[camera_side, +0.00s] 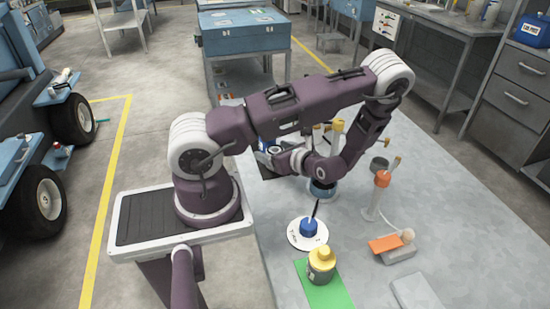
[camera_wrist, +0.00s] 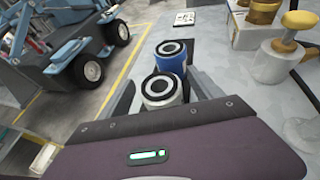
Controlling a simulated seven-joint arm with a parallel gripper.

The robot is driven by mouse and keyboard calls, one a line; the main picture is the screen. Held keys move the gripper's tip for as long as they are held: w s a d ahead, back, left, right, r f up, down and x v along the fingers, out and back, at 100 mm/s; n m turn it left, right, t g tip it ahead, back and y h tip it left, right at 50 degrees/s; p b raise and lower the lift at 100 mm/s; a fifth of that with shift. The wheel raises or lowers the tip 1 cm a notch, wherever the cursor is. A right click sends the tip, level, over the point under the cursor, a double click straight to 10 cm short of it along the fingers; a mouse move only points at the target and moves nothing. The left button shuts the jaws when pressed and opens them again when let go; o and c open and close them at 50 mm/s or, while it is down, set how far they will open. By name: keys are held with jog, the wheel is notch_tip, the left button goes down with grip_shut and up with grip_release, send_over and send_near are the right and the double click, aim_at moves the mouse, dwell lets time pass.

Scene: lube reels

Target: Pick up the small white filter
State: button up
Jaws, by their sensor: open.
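In the side view my gripper (camera_side: 284,162) is low over the back left part of the table, and my arm hides much of the filters there.
The grey table (camera_side: 450,215) holds a yellow-capped jar (camera_side: 321,266) on a green mat (camera_side: 334,292), a blue item (camera_side: 309,229) on a white disc, an orange-topped post (camera_side: 382,180) and an orange block (camera_side: 384,244). A flat card (camera_wrist: 185,18) lies beyond the blue filter.

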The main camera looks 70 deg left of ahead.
jog(key=shift+a, duration=0.1)
jog(key=c, duration=1.6)
jog(key=shift+r, duration=0.1)
